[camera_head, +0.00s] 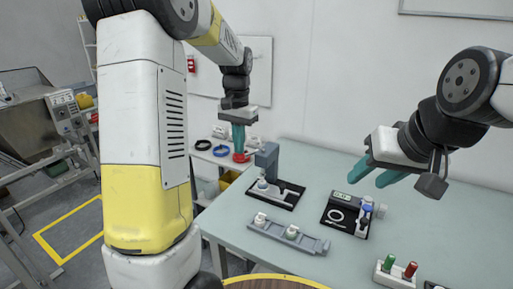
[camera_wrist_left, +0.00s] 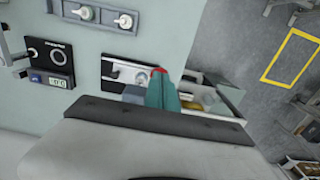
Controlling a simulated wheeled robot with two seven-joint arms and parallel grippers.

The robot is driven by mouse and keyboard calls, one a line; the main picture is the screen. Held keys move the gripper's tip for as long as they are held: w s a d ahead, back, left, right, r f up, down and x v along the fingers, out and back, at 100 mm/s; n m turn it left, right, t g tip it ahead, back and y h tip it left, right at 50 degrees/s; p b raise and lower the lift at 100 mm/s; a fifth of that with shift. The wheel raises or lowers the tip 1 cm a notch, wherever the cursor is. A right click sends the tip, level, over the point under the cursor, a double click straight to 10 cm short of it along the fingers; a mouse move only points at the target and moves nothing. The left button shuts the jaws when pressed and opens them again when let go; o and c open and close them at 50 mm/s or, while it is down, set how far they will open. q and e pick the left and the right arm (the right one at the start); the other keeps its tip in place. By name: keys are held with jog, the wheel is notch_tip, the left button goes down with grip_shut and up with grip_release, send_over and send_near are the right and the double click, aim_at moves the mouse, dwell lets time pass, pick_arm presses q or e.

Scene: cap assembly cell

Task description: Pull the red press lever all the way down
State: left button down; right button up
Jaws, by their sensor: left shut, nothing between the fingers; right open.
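The press has a grey-blue column (camera_head: 267,158) on a black base plate (camera_head: 290,197) near the table's left edge. Its red lever end (camera_head: 241,157) sticks out to the left of the column, high above the base. My left gripper (camera_head: 238,149) points down with its teal fingers together, right at the red lever end. In the left wrist view a bit of red (camera_wrist_left: 158,70) shows at the tips of the shut left gripper (camera_wrist_left: 161,80); whether they touch cannot be told. My right gripper (camera_head: 372,173) is open and empty above the table's right side.
A grey fixture strip (camera_head: 270,236) with white-topped parts lies in front of the press. A black device with a display (camera_head: 343,213) stands to its right. A small box with green and red buttons (camera_head: 397,272) sits at the front right. A shelf with blue and black rings (camera_head: 209,157) stands behind.

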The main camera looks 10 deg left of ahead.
pick_arm(q)
jog(key=shift+r, duration=0.75)
jog(key=shift+r, duration=2.4)
jog(key=shift+s, duration=0.1)
jog(key=s+d+r+n+t+h, duration=0.1)
jog(key=s+t, duration=0.2)
jog(key=s, duration=0.8)
jog(key=s+d+r+n+t+h, duration=0.1)
jog(key=s+n+t, duration=0.1)
jog(key=s, duration=1)
jog(key=shift+d+t, duration=0.25)
jog(key=shift+t, duration=0.35)
